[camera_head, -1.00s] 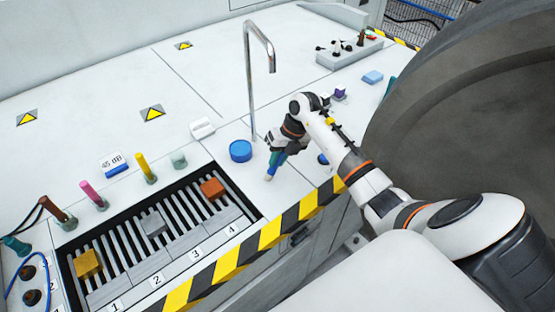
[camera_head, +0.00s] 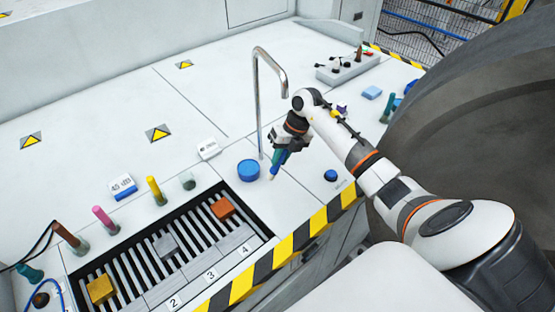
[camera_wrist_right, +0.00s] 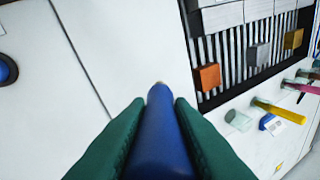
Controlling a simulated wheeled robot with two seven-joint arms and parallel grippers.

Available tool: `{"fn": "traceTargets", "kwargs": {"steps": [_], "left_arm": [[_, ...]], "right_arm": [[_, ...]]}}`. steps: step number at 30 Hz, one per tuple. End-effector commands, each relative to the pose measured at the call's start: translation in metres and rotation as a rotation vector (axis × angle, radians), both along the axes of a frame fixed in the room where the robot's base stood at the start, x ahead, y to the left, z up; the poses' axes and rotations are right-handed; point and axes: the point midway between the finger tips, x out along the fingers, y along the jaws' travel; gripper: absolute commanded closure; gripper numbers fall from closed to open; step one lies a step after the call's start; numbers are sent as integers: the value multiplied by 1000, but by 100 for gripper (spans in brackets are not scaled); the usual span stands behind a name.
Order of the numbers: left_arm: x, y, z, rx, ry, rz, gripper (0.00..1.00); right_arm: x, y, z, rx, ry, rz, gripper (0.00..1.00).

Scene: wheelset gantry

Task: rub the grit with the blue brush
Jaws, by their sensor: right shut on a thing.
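The blue brush (camera_head: 276,170) is in my right gripper (camera_head: 280,157), tilted with its pale tip pointing down at the white worktop. In the right wrist view the two green fingers (camera_wrist_right: 157,135) are shut on the sides of the brush's blue body (camera_wrist_right: 158,140). The tan tip shows beyond them, over pale worktop. In the head view the tip is just right of a round blue container. I cannot tell whether it touches the surface. I cannot make out any grit in either view. My left gripper is not in view.
A tall metal spout (camera_head: 258,105) rises close left of my right gripper. The blue container (camera_head: 248,170) stands near its foot. A slotted rack (camera_head: 190,262) with coloured blocks lies front left. A blue button (camera_head: 330,176) is to the right. A large dark wheel (camera_head: 480,130) stands at right.

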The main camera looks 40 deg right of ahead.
Motion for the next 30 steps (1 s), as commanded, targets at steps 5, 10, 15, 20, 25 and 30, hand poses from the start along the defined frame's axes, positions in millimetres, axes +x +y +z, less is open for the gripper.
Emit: {"fn": "traceTargets", "kwargs": {"steps": [5,10,15,20,25,30], "left_arm": [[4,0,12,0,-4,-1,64],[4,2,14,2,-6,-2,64],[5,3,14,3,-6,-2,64],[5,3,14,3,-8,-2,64],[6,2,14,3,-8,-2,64],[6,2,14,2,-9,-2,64]], "right_arm": [[0,-8,19,-1,-1,0,100],[0,-10,23,-1,0,-1,100],[0,-10,22,-1,0,-1,100],[0,-10,22,-1,0,-1,100],[0,-10,22,-1,0,-1,100],[0,-10,22,-1,0,-1,100]]}}
